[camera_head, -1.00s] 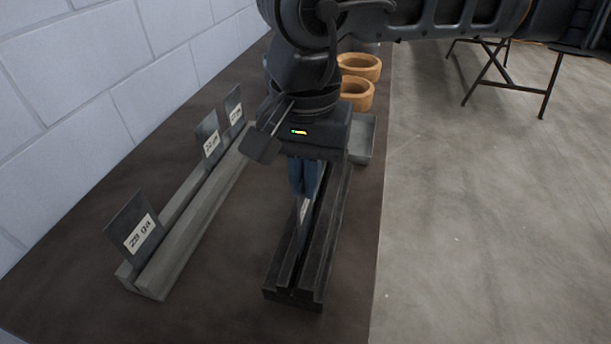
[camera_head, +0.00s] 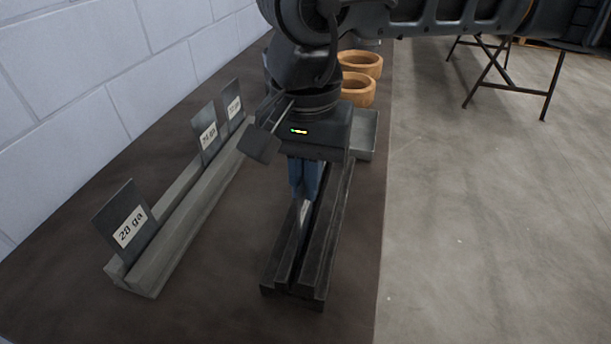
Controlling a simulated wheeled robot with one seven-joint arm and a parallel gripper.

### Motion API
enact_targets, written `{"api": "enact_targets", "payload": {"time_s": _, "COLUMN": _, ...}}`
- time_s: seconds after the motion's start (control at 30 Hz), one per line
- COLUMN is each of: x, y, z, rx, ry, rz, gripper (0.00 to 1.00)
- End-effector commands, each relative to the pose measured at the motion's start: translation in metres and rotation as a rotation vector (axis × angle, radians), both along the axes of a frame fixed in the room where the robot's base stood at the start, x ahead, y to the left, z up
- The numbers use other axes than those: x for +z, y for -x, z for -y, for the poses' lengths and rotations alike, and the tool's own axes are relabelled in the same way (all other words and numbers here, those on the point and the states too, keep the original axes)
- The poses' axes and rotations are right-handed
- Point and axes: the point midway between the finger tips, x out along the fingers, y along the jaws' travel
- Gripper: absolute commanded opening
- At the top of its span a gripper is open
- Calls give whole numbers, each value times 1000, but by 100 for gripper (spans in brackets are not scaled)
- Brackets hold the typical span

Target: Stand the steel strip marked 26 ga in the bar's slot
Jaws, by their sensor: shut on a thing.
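My gripper (camera_head: 304,192), with blue fingers, is shut on a thin steel strip (camera_head: 302,226) over the black slotted bar (camera_head: 318,262). The strip is upright and nearly edge-on to the camera, with a pale label edge showing. Its marking cannot be read from here. Its lower edge is at the bar's slot; I cannot tell how deep it sits.
A grey slotted rack (camera_head: 180,235) at left holds upright strips: one marked 28 ga (camera_head: 124,218) in front, two more (camera_head: 206,134) (camera_head: 231,104) further back. The table's right edge is close to the bar.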

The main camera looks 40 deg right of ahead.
Motion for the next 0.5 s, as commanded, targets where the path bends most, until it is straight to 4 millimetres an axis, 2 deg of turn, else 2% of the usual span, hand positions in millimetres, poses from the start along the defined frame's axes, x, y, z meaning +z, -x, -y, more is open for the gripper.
{"api": "enact_targets", "payload": {"time_s": 0.07, "x": 0, "y": 0, "z": 0, "rx": 0, "ry": 0, "rz": 0, "gripper": 0}}
{"api": "enact_targets", "payload": {"time_s": 0.1, "x": 0, "y": 0, "z": 0, "rx": 0, "ry": 0, "rz": 0, "gripper": 9}}
{"api": "enact_targets", "payload": {"time_s": 0.4, "x": 0, "y": 0, "z": 0, "rx": 0, "ry": 0, "rz": 0, "gripper": 37}}
{"api": "enact_targets", "payload": {"time_s": 0.5, "x": 0, "y": 0, "z": 0, "rx": 0, "ry": 0, "rz": 0, "gripper": 37}}
